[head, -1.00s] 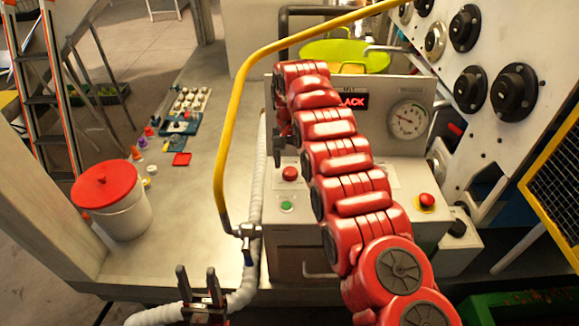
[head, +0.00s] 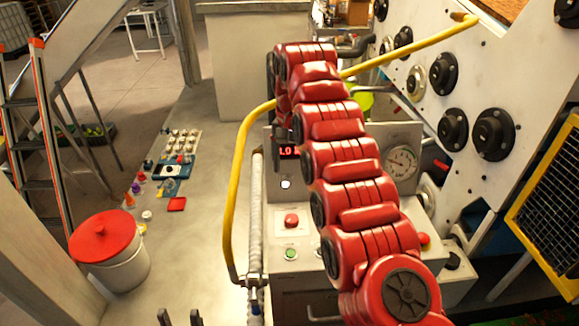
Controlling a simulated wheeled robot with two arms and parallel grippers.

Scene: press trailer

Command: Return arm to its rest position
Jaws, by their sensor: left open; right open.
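My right arm, red and jointed, rises from the bottom right across the middle of the head view, in front of a grey control box (head: 405,130). Its end is high, near the yellow pipe (head: 240,170), which passes behind the arm. Only a dark edge of my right gripper (head: 271,76) shows beside the last red link; its fingertips are mostly hidden, and no held thing shows. My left gripper (head: 180,317) is at the bottom edge, its two dark fingers apart and empty.
The box has a red button (head: 291,221), a green button (head: 291,254), a gauge (head: 401,161) and a partly covered red display (head: 289,152). A panel with black knobs (head: 494,134) is at right. A red-lidded bucket (head: 120,266) and ladder (head: 48,150) stand left.

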